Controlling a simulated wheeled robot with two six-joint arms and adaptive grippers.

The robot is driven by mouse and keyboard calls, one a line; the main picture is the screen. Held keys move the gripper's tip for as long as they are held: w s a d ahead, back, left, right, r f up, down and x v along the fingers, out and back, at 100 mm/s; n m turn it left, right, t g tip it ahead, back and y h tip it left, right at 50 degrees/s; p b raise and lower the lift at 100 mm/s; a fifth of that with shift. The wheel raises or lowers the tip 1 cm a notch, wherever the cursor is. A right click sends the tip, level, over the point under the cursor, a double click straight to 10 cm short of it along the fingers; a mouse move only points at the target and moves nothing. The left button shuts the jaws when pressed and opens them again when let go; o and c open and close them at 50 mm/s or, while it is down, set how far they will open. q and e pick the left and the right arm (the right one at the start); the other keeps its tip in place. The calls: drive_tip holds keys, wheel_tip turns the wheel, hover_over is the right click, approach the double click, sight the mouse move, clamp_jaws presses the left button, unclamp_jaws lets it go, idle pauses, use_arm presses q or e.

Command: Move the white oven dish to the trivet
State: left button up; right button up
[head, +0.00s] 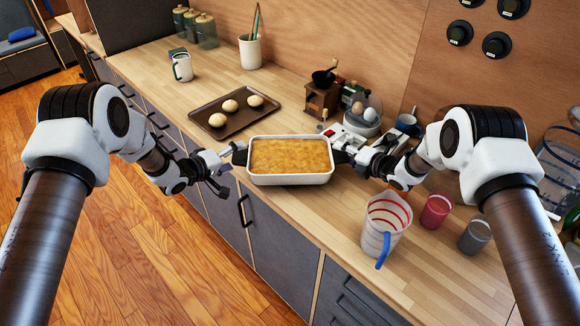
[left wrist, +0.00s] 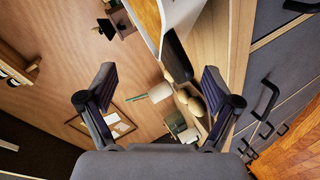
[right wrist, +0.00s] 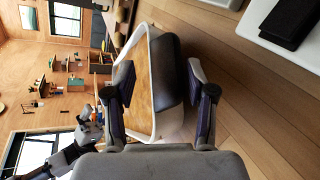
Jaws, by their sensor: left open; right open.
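The white oven dish (head: 290,179), filled with a golden-brown bake, sits on the wooden counter in the head view. A dark pad or handle covers each short end. My left gripper (head: 224,168) is open at the dish's left end; the left wrist view shows the dark end piece (left wrist: 176,57) ahead of the spread fingers. My right gripper (head: 354,158) is open at the right end; in the right wrist view the other dark end piece (right wrist: 171,69) lies between the fingers. I cannot make out the trivet.
A dark baking tray (head: 200,127) with buns lies behind the dish to the left. A measuring jug (head: 385,222), red cup (head: 436,210) and grey cup (head: 474,236) stand at right.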

drive_tip(key=shift+s+r, duration=0.1)
use_arm(q)
drive_tip(key=v, duration=0.7)
use_arm(e)
drive_tip(key=o, duration=0.8)
use_arm(q)
drive_tip(key=shift+s+a, duration=0.1)
drive_tip(key=shift+s, duration=0.05)
use_arm(e)
drive_tip(key=v, duration=0.7)
drive_tip(key=shift+s, duration=0.25)
drive_tip(key=shift+r, duration=0.1)
